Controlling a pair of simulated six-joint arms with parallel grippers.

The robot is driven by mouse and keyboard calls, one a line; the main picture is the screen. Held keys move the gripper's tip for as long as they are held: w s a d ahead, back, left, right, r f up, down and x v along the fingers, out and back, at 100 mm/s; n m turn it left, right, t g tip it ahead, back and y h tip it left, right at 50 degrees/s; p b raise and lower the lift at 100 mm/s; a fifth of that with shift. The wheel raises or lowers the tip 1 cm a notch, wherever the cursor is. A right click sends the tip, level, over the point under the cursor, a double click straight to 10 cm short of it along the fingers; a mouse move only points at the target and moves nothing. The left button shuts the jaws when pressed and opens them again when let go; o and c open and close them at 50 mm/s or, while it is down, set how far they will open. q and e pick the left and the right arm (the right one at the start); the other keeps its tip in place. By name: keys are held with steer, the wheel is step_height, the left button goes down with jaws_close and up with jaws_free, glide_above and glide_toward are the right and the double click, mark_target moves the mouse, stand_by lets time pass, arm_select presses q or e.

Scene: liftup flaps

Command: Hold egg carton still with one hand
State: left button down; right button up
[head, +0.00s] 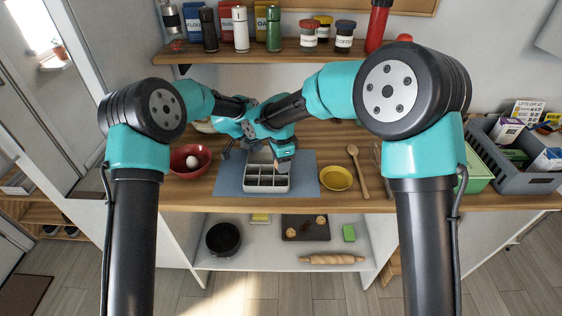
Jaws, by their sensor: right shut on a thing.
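The grey egg carton (267,189) sits open on a blue mat (304,183) in the middle of the counter. Its visible compartments look empty. My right gripper (284,166) is at the carton's back right edge, shut on it; the fingertips are small and partly hidden. My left gripper (228,152) is just behind and left of the carton, above the mat, apart from the carton. Its fingers are too small to tell whether they are open. A white egg (191,162) lies in the red bowl (178,169) left of the mat.
A yellow bowl (336,179), wooden spoon (357,168) and whisk (377,158) lie to the right. A grey crate (520,178) stands at the far right. A shelf (290,56) with jars and bottles hangs behind. The mat's front left is clear.

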arm_select(q)
steer(key=shift+f, duration=0.15)
arm_select(e)
steer(key=shift+f, duration=0.15)
stand_by(0.5)
steer(key=shift+f, duration=2.45)
arm_select(q)
steer(key=shift+s, duration=0.1)
arm_select(e)
steer(key=o, duration=0.8)
steer(key=shift+r, duration=4)
